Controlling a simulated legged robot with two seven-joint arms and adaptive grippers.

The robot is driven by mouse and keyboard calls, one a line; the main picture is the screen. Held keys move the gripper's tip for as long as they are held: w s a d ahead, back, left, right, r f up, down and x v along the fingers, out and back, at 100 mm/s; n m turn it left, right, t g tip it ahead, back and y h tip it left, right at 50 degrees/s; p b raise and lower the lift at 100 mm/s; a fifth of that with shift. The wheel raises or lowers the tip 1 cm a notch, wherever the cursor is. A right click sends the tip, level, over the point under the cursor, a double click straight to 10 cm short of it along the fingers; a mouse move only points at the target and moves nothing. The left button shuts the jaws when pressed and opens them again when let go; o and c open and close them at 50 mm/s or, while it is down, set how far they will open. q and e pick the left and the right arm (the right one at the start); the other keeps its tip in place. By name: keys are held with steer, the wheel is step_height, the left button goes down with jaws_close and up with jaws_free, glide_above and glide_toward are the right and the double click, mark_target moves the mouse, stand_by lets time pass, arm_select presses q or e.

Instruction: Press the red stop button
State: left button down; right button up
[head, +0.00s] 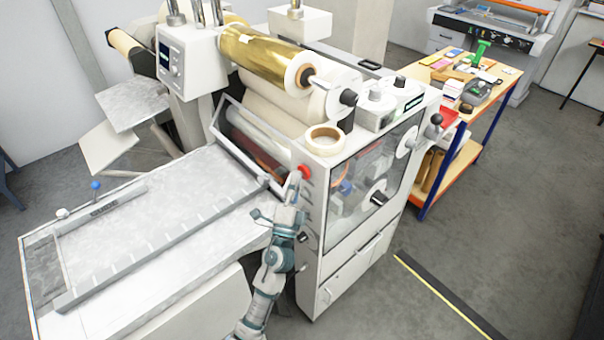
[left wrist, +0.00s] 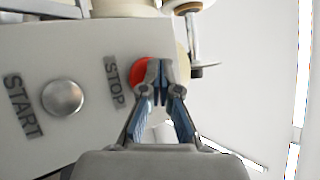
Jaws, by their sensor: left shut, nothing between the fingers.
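The red stop button (head: 304,171) is on the front corner of the white laminating machine, below a tape roll. In the left wrist view the red button (left wrist: 139,71) sits beside the word STOP, partly hidden behind the fingertips. My left gripper (head: 297,177) is shut and empty, its tips right at the button. In the left wrist view the shut fingertips of the left gripper (left wrist: 160,68) overlap the button's right part; I cannot tell whether they touch it. My right gripper is not in view.
A silver button (left wrist: 62,97) marked START is left of the stop button in the left wrist view. The feed table (head: 150,225) spreads to the left. A tape roll (head: 324,139) lies on the machine. A workbench (head: 492,88) with tools stands behind right; floor at right is clear.

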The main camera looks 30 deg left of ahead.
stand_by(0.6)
arm_select(q)
steer(key=shift+s+a, duration=0.3)
steer(key=shift+s, duration=0.4)
steer(key=shift+s+a+p, duration=0.1)
steer(key=shift+s+a, duration=0.2)
steer(key=shift+s, duration=0.45)
steer(key=shift+s+a+p, duration=0.1)
steer(key=shift+s+a, duration=0.25)
steer(key=shift+s, duration=0.45)
steer(key=shift+s+a+p, duration=0.1)
steer(key=shift+s+a, duration=0.2)
steer(key=shift+s, duration=0.45)
